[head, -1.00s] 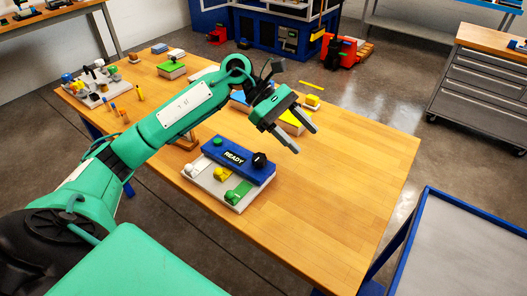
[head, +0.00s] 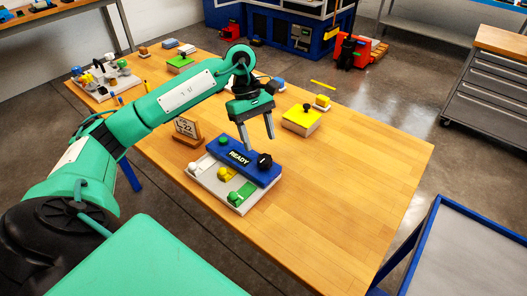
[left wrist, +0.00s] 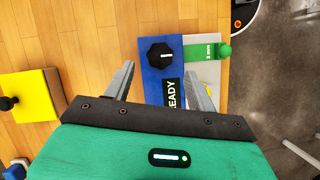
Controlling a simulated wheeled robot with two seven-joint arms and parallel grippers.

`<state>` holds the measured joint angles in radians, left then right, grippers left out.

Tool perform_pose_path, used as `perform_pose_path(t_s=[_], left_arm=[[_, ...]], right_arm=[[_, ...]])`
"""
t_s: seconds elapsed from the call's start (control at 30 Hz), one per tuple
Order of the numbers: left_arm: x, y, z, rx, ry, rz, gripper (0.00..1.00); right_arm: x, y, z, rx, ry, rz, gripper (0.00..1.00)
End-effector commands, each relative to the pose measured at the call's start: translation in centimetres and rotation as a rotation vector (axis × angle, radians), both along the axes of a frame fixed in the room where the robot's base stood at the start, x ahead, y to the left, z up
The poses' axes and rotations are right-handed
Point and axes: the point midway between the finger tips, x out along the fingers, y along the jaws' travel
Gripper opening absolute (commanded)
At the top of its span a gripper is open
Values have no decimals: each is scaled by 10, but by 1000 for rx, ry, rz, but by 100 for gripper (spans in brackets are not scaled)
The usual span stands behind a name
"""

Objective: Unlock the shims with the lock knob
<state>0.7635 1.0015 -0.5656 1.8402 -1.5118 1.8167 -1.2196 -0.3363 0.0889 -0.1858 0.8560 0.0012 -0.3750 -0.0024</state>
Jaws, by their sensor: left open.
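The black lock knob (head: 264,161) stands at the right end of the blue bar marked READY (head: 238,158), on a pale fixture. In the left wrist view the knob (left wrist: 160,54) has a white line mark. A green shim (head: 242,194), a yellow shim (head: 226,174) and a pale shim (head: 199,168) with rounded grips show along the bar's front side. My left gripper (head: 257,143) is open and empty above the bar near the knob. In the left wrist view its fingertips (left wrist: 158,70) lie either side of the knob's line, apart from it. My right gripper is not in view.
A yellow-topped block with a black knob (head: 302,118) stands behind the fixture at right. A wooden sign (head: 187,131) stands close to the fixture's back left. A tray of parts (head: 105,80) is at the far left. The table's right part (head: 350,190) is clear.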

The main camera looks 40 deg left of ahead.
Motion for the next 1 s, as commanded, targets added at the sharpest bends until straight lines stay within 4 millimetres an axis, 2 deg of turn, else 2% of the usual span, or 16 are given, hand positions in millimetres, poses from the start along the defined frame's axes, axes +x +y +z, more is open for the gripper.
perform_pose_path(t_s=[0.1,0.3,0.47,0.7,0.73,0.93,1.0], left_arm=[[-4,-9,-21,-2,4,-2,57],[-7,-18,-45,-1,2,-2,57],[-7,-21,-53,-1,0,-1,57],[-7,-21,-53,-1,0,-1,57],[-7,-21,-53,-1,0,-1,55],[-7,-21,-53,-1,0,-1,16],[-7,-21,-53,-1,0,0,12]], right_arm=[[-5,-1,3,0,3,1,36],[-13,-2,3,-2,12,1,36],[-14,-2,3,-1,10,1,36],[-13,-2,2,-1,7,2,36],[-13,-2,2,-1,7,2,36],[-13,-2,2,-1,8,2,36],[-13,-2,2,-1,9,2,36]])
